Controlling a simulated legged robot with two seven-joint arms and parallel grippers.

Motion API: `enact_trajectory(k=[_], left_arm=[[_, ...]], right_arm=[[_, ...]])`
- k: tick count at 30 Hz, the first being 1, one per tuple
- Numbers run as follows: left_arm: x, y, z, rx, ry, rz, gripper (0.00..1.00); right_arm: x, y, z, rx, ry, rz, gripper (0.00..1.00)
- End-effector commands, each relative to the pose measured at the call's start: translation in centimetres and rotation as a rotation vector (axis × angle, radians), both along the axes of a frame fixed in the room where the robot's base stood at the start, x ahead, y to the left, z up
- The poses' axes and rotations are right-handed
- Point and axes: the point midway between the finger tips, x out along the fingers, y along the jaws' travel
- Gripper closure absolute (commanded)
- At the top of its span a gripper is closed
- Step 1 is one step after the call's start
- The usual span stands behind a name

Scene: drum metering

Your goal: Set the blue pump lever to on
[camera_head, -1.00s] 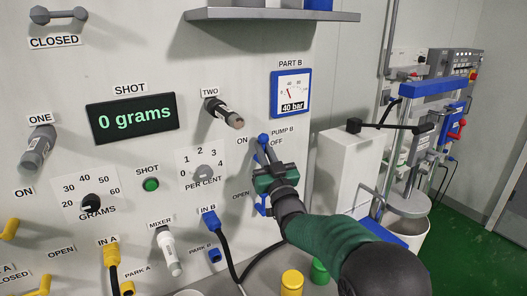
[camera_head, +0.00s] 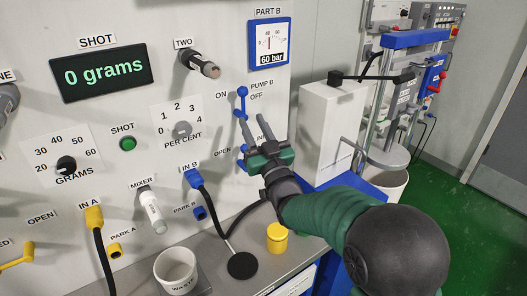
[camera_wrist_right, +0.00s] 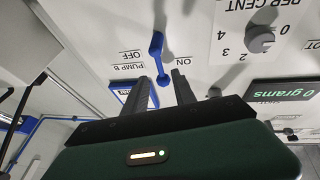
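The blue pump lever (camera_head: 242,100) is on the wall panel under the PUMP B label. In the head view its knob points up between the ON and OFF labels. I cannot tell for sure which one it is set to. My right gripper (camera_head: 256,124) is open, just below and to the right of the lever. In the right wrist view, which is upside down, the blue lever (camera_wrist_right: 158,60) shows beyond and between the spread fingertips (camera_wrist_right: 155,85). Whether a finger touches it is not clear. My left gripper is not in view.
The PART B gauge (camera_head: 269,46) reads 60 bar. A second blue handle (camera_head: 242,165) by an OPEN label is partly behind my right gripper. The IN B hose (camera_head: 192,180) hangs to its left. A white cabinet (camera_head: 330,125) stands to its right. A waste cup (camera_head: 176,268) stands on the bench.

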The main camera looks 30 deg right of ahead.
Motion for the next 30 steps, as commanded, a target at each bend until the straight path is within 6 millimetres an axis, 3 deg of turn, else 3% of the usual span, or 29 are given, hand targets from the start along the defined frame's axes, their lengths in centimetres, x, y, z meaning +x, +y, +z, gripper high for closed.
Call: enact_trajectory(k=[6, 12, 26, 30], left_arm=[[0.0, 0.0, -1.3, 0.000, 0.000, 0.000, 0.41], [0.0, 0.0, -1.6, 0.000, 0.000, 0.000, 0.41], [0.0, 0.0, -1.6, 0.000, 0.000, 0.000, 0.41], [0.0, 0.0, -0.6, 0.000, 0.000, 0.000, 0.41]], right_arm=[[-5.4, 0.6, -2.6, 0.000, 0.003, 0.000, 0.68], [-7.8, 0.9, -3.6, 0.000, 0.003, 0.001, 0.68], [-8.1, 0.9, -3.6, 0.000, 0.003, 0.001, 0.68], [-7.2, 1.4, -5.3, 0.019, 0.118, -0.002, 0.68]])
